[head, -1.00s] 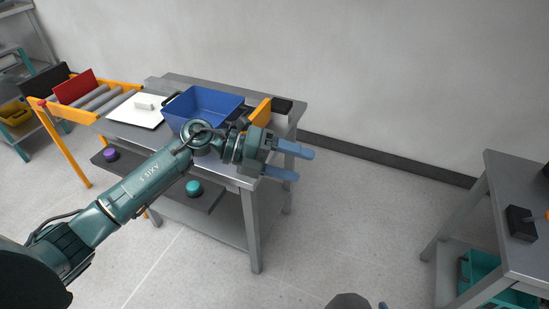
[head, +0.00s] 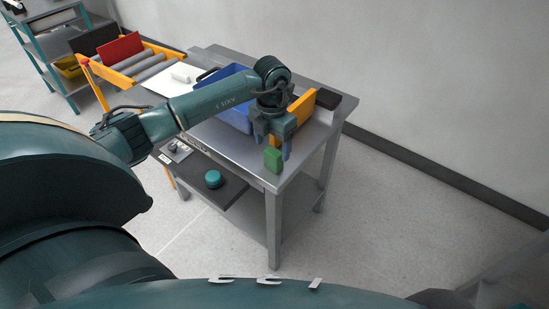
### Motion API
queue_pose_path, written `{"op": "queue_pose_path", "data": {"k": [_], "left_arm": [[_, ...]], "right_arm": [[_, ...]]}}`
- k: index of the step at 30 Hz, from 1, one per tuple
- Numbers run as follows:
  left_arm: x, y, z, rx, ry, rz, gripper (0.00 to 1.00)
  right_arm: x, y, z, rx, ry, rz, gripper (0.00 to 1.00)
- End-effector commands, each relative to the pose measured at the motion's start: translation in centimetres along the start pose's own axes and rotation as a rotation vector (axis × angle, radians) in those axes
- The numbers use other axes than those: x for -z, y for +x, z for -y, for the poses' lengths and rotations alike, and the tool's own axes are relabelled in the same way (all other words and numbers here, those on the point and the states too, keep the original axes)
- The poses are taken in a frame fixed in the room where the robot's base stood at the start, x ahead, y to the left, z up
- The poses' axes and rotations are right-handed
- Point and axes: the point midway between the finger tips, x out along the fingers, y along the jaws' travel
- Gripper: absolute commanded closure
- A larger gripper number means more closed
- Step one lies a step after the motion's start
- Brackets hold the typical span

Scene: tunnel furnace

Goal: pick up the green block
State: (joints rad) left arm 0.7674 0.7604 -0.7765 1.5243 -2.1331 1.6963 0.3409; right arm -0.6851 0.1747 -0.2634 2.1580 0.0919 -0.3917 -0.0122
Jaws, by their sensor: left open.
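The green block (head: 273,159) stands upright on the metal table (head: 226,147), near its front right corner. My right gripper is not in view.
A white board (head: 160,84) lies to the left. A teal round object (head: 213,179) sits on a lower shelf.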

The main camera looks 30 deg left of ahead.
Motion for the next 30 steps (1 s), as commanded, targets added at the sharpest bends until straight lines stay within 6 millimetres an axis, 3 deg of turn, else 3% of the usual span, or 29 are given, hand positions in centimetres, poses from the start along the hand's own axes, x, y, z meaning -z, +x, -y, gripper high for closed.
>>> {"op": "queue_pose_path", "data": {"k": [7,16,24,30], "left_arm": [[-0.1,2.0,0.1,0.003,0.000,-0.001,0.29],[-0.3,6.0,0.1,0.002,0.000,0.000,0.29],[-0.3,6.4,0.1,0.002,0.000,0.002,0.29],[-0.3,6.4,0.0,0.002,0.000,0.002,0.45]], "right_arm": [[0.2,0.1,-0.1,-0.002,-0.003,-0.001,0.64],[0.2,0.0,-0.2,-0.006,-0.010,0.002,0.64],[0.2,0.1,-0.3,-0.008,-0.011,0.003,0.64],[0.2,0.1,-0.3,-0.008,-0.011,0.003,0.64]]}}
